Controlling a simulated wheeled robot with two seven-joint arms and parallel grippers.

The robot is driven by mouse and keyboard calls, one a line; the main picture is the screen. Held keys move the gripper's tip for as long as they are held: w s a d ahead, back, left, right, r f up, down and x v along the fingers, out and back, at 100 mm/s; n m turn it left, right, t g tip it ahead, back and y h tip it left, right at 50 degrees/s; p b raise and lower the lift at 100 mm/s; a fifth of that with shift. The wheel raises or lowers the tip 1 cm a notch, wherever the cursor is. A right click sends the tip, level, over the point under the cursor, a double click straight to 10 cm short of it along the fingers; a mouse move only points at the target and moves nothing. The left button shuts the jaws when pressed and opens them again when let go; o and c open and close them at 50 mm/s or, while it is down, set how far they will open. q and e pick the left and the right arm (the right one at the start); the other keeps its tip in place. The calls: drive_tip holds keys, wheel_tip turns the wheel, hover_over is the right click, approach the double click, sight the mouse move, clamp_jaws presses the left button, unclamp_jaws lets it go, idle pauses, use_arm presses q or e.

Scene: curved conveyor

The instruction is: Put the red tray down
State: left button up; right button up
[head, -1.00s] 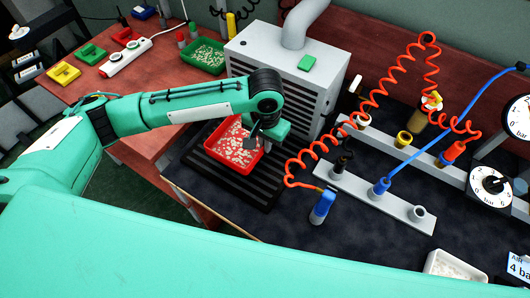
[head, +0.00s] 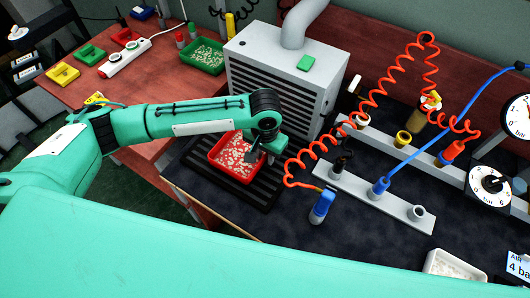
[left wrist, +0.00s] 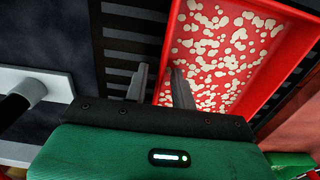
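The red tray (head: 226,173), filled with pale bits, sits level on the black slatted bed (head: 264,190) in front of the grey vented housing. My left gripper (head: 256,152) is at the tray's right side. In the left wrist view my left gripper (left wrist: 160,78) straddles the wall of the red tray (left wrist: 287,68), one finger outside and one inside. A gap shows between the fingers and the wall, so it looks open. The tray's underside is hidden. My right gripper is not in view.
The grey vented housing (head: 285,75) stands just behind the tray. A coiled orange hose (head: 370,105) and a grey fitting rail (head: 350,190) lie to the right. A green tray (head: 205,58) is at the back left. Dark bench surface is clear in front.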

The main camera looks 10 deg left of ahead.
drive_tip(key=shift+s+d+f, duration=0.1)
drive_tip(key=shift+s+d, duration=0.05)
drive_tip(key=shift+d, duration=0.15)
use_arm(q)
drive_tip(key=shift+r, duration=0.25)
wheel_tip(320, 180, up, 12)
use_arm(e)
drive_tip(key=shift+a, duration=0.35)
use_arm(q)
drive_tip(key=shift+f, duration=0.1)
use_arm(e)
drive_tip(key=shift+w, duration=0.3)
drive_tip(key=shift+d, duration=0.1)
